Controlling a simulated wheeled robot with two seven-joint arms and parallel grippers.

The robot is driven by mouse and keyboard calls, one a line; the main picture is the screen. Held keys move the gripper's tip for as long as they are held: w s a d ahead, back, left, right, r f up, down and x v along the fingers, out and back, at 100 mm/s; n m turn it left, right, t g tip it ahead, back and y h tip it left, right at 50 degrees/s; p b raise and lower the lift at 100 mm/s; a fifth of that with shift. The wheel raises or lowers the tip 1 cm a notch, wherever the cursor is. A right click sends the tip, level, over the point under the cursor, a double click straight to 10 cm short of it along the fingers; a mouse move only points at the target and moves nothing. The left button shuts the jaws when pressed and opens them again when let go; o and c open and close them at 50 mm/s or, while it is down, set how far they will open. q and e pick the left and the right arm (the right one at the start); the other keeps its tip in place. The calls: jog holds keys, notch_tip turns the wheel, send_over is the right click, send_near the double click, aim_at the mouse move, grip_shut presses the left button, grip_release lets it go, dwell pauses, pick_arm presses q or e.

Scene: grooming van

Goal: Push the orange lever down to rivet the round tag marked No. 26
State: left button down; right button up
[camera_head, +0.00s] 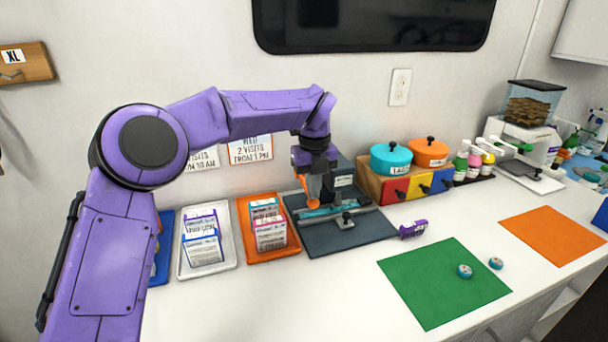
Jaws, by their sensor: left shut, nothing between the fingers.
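My left gripper (314,180) is shut and empty above the riveting press, over the orange lever (312,187). The lever is partly hidden behind the gripper, so I cannot tell whether they touch. The press has a dark base plate (330,237) with a small clamp knob on its front part. A teal strip, perhaps a collar (325,211), lies across the press. I cannot make out a round tag marked No. 26 at this size. My right gripper is not in view.
An orange tray (283,252) and a white tray (192,271) with cards stand left of the press. A purple object (413,229) lies at its right. A green mat (420,295) and an orange mat (552,236) lie further right. Colored drawers (397,190) stand behind.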

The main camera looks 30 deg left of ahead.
pick_arm(q)
jog(key=shift+f, duration=0.1)
notch_tip(320, 180, up, 13)
jog(key=p, duration=1.1)
